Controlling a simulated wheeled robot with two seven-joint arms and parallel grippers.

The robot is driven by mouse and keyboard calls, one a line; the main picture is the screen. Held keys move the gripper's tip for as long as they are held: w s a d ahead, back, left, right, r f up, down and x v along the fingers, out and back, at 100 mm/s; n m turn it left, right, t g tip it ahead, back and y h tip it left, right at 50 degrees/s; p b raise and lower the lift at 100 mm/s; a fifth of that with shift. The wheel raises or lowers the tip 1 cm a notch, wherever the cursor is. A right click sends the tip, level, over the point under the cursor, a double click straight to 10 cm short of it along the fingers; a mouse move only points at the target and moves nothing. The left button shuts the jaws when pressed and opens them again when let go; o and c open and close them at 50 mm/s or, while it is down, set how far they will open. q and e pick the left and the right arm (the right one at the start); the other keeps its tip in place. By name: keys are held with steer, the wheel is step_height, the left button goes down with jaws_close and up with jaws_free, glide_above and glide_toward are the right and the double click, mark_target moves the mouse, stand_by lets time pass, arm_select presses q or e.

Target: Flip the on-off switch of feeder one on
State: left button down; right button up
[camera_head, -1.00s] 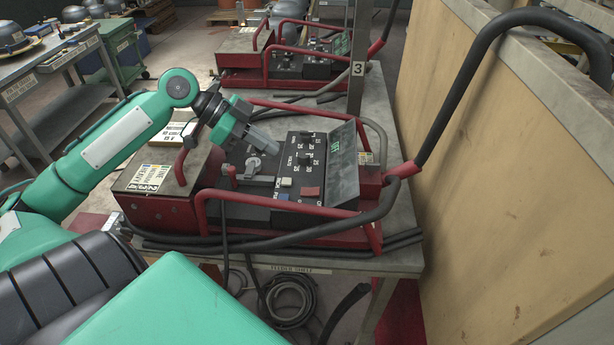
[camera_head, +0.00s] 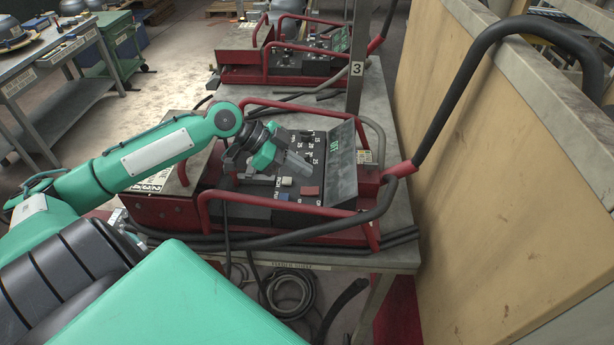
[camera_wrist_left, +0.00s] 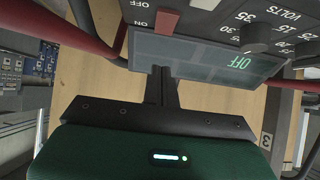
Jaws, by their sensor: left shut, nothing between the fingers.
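Feeder one (camera_head: 255,205) is the near red-framed machine with a black sloped panel. Its red on-off switch (camera_head: 310,191) is near the panel's lower edge. In the left wrist view the red switch (camera_wrist_left: 167,22) is at the top, beside printed OFF and ON labels. The display (camera_wrist_left: 205,62) reads OFF in green. My left gripper (camera_head: 300,168) is over the panel, up and left of the red switch, fingers shut and empty. In the wrist view its fingertips (camera_wrist_left: 161,85) point toward the display; contact cannot be told. My right gripper is not in view.
A white button (camera_head: 286,181) sits left of the red switch. Red tube rails (camera_head: 270,200) and a thick black cable (camera_head: 320,235) run along the feeder's near side. A second feeder (camera_head: 285,62) stands behind. A wooden wall (camera_head: 500,180) is at right.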

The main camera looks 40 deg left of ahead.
mark_target(319, 190)
arm_select(q)
steer(key=f, duration=0.1)
steer(key=f+p, duration=0.1)
steer(key=f, duration=0.1)
steer(key=d+f+p, duration=0.1)
steer(key=shift+w+d+f, duration=0.1)
steer(key=shift+w+f, duration=0.05)
steer(key=shift+w, duration=0.2)
steer(key=shift+f, duration=0.2)
steer(key=shift+d+f+b, duration=0.1)
steer(key=shift+f+b, duration=0.2)
steer(key=shift+b, duration=0.1)
steer(key=shift+r, duration=0.1)
steer(key=shift+w+d, duration=0.15)
steer(key=shift+w+d+r+p, duration=0.15)
steer(key=shift+w+d+p, duration=0.2)
steer(key=shift+d, duration=0.2)
